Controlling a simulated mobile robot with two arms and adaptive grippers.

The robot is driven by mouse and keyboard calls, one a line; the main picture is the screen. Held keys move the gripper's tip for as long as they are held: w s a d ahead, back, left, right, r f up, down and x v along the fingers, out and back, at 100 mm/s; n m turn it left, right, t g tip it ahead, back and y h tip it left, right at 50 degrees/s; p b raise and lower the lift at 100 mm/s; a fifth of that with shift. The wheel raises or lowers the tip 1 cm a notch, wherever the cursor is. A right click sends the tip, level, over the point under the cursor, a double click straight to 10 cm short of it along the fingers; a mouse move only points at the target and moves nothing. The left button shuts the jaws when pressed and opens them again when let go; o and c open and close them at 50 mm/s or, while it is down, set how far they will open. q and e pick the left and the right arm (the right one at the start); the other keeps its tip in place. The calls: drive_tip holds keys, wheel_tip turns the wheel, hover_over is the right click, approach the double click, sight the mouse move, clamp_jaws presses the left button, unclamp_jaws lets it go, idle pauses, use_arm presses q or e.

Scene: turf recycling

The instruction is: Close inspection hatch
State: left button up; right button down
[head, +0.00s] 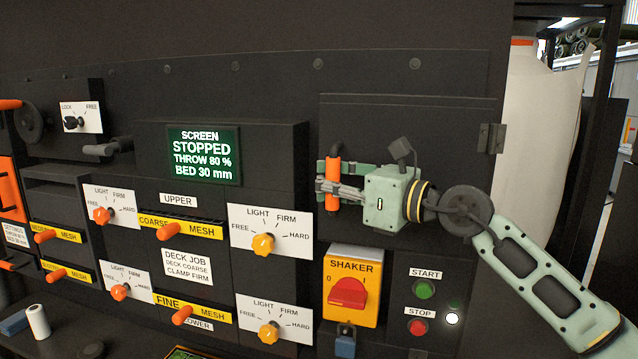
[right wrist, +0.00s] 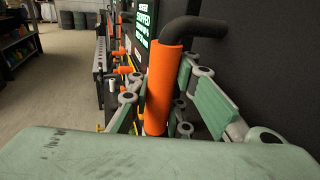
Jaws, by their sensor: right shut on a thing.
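The inspection hatch (head: 450,122) is a dark square panel at the upper right of the machine front in the head view. A hinge (head: 491,138) shows at its right edge. The hatch looks flat against the machine, but I cannot tell if it is fully closed. An upright orange handle (head: 333,180) stands at its left side; it also shows in the right wrist view (right wrist: 160,95), on a bent black bar. My right gripper (head: 334,186) is shut on the orange handle, with a green finger on either side. My left gripper is not in view.
A yellow shaker switch box (head: 352,288) with a red knob sits below the hatch. Green start (head: 424,289) and red stop (head: 418,327) buttons are beside it. A screen (head: 204,154) reads STOPPED. Orange-handled mesh drawers and clamp knobs lie left. A pale bag (head: 540,120) stands right.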

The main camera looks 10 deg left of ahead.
drive_tip(key=shift+w+d, duration=0.3)
drive_tip(key=shift+d, duration=0.1)
drive_tip(key=c, duration=2.3)
unclamp_jaws()
drive_tip(key=o, duration=0.7)
drive_tip(key=shift+s+d, duration=0.1)
drive_tip(key=shift+d, duration=0.55)
drive_tip(key=shift+s+a, duration=0.15)
drive_tip(key=shift+a, duration=0.05)
drive_tip(key=v, duration=1.2)
drive_tip(key=shift+d, duration=0.1)
